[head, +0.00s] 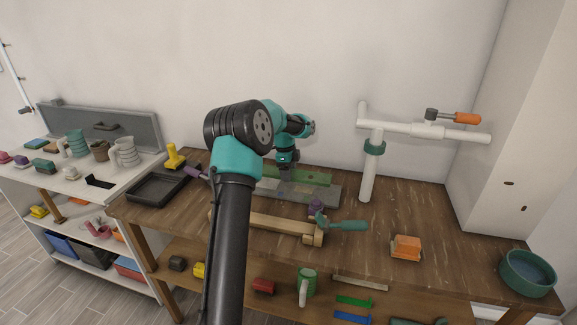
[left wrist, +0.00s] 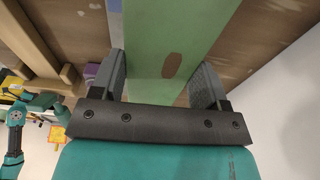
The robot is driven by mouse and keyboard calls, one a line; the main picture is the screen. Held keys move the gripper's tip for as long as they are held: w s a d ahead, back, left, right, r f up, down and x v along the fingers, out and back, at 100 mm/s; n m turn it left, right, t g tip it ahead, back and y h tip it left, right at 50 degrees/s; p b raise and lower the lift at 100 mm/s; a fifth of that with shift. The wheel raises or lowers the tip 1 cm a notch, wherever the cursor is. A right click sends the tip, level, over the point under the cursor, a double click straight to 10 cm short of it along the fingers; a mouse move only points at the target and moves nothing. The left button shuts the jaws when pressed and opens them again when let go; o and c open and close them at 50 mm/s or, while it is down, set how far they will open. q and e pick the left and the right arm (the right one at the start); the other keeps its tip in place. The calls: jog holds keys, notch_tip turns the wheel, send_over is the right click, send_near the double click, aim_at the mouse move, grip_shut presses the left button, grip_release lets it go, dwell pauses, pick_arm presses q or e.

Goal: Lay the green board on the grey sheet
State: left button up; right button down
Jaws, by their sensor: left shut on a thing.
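The green board (head: 314,177) is a long flat piece near the back of the wooden workbench in the head view. My left gripper (head: 287,168) points down and is shut on it. In the left wrist view the green board (left wrist: 165,45) runs between the two fingers of my left gripper (left wrist: 164,82). The grey sheet (head: 327,194) lies on the bench, its front part showing just in front of the board. I cannot tell whether the board touches the sheet. My left arm hides the left part of both.
A wooden beam (head: 275,224), a purple piece (head: 317,207) and a teal mallet (head: 345,225) lie in front of the sheet. A white pipe stand (head: 368,175) rises to the right. A black tray (head: 157,188) is at the left. The bench is clear around the orange block (head: 406,247).

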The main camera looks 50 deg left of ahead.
aim_at(288, 187)
pick_arm(q)
jog(key=shift+f, duration=2.1)
jog(key=shift+f, duration=0.6)
jog(key=o, duration=1.4)
jog(key=shift+r, duration=0.1)
jog(key=r, duration=0.5)
jog(key=a+r, duration=0.1)
jog(key=r, duration=0.5)
jog(key=s+r, duration=0.1)
jog(key=r, duration=0.5)
jog(key=shift+a, duration=0.35)
